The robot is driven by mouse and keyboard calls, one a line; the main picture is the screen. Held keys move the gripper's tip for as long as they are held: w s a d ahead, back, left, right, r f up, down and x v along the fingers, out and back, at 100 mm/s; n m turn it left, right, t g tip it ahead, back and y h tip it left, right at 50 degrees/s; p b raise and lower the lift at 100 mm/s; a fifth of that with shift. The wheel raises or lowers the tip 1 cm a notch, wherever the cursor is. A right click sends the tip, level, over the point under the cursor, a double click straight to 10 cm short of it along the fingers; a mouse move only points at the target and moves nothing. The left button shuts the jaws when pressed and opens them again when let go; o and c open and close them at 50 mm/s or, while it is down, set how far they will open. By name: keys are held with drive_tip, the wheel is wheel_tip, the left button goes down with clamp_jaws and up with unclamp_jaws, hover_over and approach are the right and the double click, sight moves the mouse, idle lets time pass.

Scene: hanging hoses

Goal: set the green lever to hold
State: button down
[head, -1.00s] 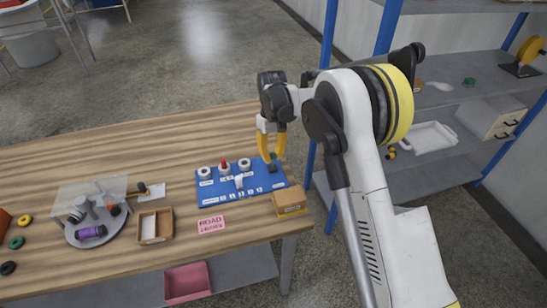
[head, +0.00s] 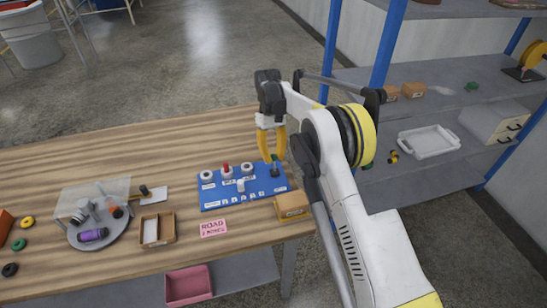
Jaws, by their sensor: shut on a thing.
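A blue control panel (head: 222,199) lies on the wooden table. It carries a row of round knobs, one with a red top (head: 226,169), and a white lever (head: 241,185) near its middle. The green lever (head: 274,162) stands at the panel's right end on a dark base, its green tip small between my fingers. My gripper (head: 273,158) points down over that end, its yellow fingers shut on the green lever. The panel's labels are too small to read, so I cannot tell which position the lever is at.
A pink card (head: 213,228) lies in front. A wooden tray (head: 171,227) and a round grey plate (head: 113,235) with items stand left. Table behind the panel is clear.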

drive_tip(key=c, duration=1.2)
unclamp_jaws()
drive_tip(key=v, duration=0.7)
drive_tip(key=shift+r, duration=0.25)
drive_tip(key=shift+w, duration=0.15)
